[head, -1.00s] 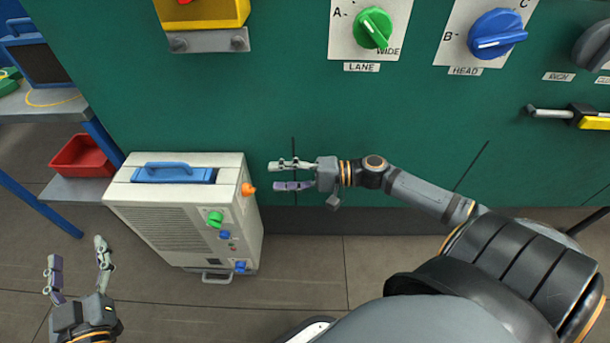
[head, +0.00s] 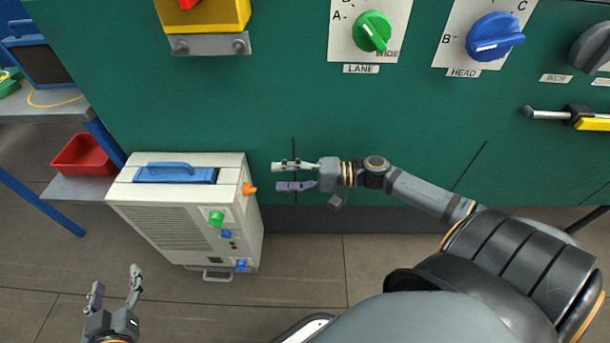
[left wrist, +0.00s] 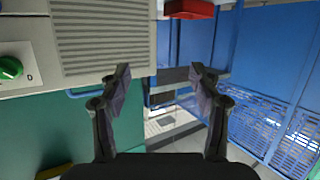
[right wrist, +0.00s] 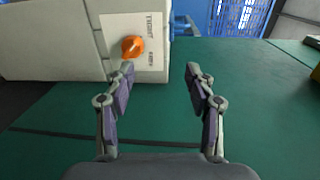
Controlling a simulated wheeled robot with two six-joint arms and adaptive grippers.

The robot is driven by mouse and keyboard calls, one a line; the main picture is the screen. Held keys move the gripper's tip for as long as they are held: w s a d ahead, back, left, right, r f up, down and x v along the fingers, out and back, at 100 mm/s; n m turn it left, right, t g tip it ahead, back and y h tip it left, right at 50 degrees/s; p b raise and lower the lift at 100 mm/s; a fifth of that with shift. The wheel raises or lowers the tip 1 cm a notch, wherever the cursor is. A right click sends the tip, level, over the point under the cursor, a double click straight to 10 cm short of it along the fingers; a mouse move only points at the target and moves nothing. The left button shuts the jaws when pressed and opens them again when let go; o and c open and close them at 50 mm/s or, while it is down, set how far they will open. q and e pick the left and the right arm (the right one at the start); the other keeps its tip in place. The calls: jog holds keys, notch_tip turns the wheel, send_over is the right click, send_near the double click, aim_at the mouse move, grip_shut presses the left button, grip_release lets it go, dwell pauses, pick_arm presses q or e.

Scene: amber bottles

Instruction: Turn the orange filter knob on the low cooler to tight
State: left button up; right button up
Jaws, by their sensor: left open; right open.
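The low cooler (head: 150,197) is a cream box on the floor against the green machine. Its orange filter knob (head: 249,189) sticks out of its right side. In the right wrist view the orange knob (right wrist: 132,46) sits on a white label, where the word TIGHT can be read. My right gripper (head: 276,177) is open and empty just right of the knob, pointing at it and apart from it. My left gripper (head: 115,282) is open and empty, low at the left, in front of the cooler. In the left wrist view the cooler's grille (left wrist: 100,40) shows beyond its fingers.
The cooler's front carries a green knob (head: 216,218) and blue knobs. The green machine (head: 270,90) behind has a green LANE knob (head: 374,31) and a blue HEAD knob (head: 495,36). A red bin (head: 84,155) sits on a shelf at the left. Floor in front is clear.

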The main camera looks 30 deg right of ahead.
pick_arm(q)
jog(key=s+f+g+p, duration=0.3)
jog(key=s+f+g, duration=0.2)
jog(key=s, duration=0.3)
jog(key=s+f+g+p, duration=0.4)
jog(key=s+f+g, duration=0.1)
jog(key=s+g, duration=0.2)
jog(key=shift+s+a+f, duration=0.2)
jog(key=shift+s+f, duration=0.1)
jog(key=shift+s, duration=0.2)
pick_arm(e)
jog(key=v, duration=0.5)
jog(key=shift+f, duration=0.2)
dwell(0.4)
pick_arm(q)
jog(key=shift+r, duration=0.1)
jog(key=shift+r+p, duration=0.3)
jog(key=shift+p, duration=0.05)
